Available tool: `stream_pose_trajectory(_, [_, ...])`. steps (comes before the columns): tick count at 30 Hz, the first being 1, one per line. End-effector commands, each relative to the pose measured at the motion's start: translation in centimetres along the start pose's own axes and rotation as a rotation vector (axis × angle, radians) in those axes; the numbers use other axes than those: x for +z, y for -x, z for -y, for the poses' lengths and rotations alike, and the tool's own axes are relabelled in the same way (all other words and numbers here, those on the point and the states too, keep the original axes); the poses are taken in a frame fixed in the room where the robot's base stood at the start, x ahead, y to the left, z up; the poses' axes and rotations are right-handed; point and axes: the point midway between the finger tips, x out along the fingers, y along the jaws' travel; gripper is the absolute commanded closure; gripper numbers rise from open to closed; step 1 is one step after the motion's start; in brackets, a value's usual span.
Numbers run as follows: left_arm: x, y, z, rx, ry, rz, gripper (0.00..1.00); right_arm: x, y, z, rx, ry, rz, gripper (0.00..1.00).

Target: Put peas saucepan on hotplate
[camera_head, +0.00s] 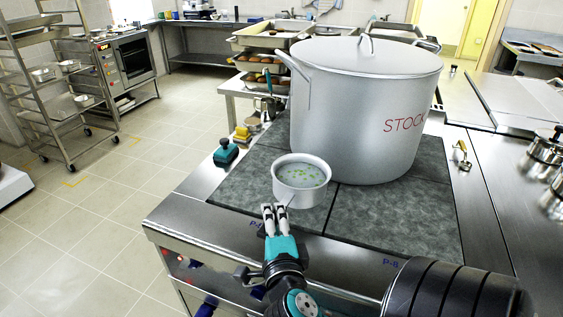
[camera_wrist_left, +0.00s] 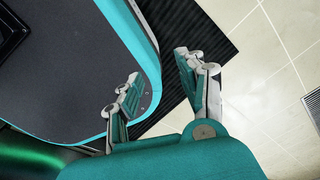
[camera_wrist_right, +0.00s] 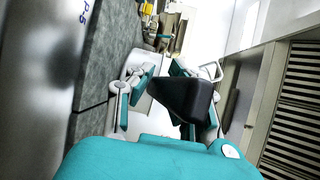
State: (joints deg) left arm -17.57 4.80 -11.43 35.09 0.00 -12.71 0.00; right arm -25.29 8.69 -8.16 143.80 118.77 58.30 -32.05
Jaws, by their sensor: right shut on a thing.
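The peas saucepan (camera_head: 300,187) is a small pale pan with green peas in milky liquid. It is upright over the grey hotplate squares (camera_head: 235,181), in front of the stockpot; I cannot tell whether it rests on them or hangs just above. My right gripper (camera_head: 275,213) is at the near side of the saucepan, shut on its handle. In the right wrist view the dark handle (camera_wrist_right: 185,98) sits between the fingers. My left gripper (camera_wrist_left: 155,82) shows only in the left wrist view, with its fingers apart and nothing between them.
The large lidded stockpot (camera_head: 355,125) fills the back of the cooktop. A teal-handled object (camera_head: 225,152) lies at the left edge. Trays of food (camera_head: 262,78) stand behind. The front-right hotplate area (camera_head: 395,222) is clear. Lidded metal pots (camera_head: 546,148) stand at the right.

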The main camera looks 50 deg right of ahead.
Motion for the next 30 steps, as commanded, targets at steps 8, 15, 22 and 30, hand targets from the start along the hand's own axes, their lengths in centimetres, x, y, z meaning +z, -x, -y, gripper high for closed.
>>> stream_pose_trajectory(8, [-0.8, -1.8, 0.1, -0.001, 0.001, -0.015, 0.6, 1.4, -1.3, -1.1, -0.016, -0.002, 0.002, 1.0])
stream_pose_trajectory(15, [-1.1, -1.4, -0.1, 0.001, 0.002, -0.021, 0.6, 5.7, -4.8, -1.3, -0.015, 0.002, 0.002, 1.0])
stream_pose_trajectory(22, [-1.2, -1.2, -0.3, 0.003, 0.002, -0.021, 0.6, 9.7, -8.3, -1.9, -0.014, 0.002, 0.002, 1.0])
stream_pose_trajectory(30, [-1.1, -1.3, -0.3, 0.003, 0.002, -0.019, 0.6, 12.1, -10.3, -2.3, -0.013, 0.004, 0.001, 1.0])
